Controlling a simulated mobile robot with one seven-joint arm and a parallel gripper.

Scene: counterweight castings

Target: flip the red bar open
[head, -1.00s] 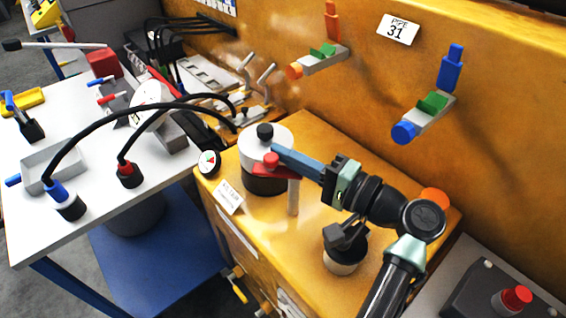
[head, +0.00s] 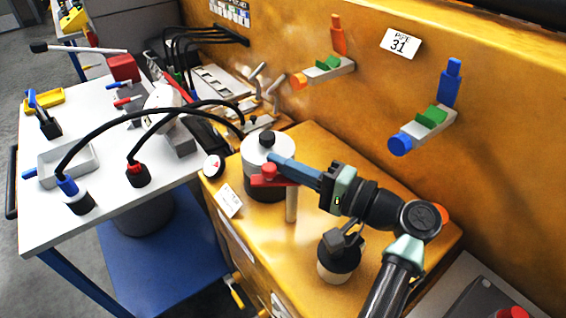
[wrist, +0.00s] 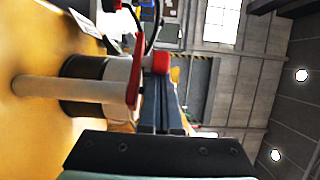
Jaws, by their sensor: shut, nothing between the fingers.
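The red bar (head: 274,181), with a round red knob (head: 269,170) on top, extends from a pale upright post (head: 291,207) across the front of a canister with a white upper part (head: 258,151) and a dark lower part. In the wrist view the red bar (wrist: 134,75) lies along the canister side, and its red knob (wrist: 161,63) is at the fingertips. My gripper (head: 273,159) is shut and empty, its blue-grey fingers just behind and above the red knob. In the wrist view the fingers (wrist: 159,92) look very close to the knob; I cannot tell whether they touch.
A black knob (head: 267,139) tops the canister close behind my fingertips. A dark-capped cup (head: 339,258) stands under my arm on the yellow cabinet. A dial (head: 214,166) sits at its left edge. Coloured levers (head: 428,128) stick out from the wall. Cables arch over the white table (head: 110,190).

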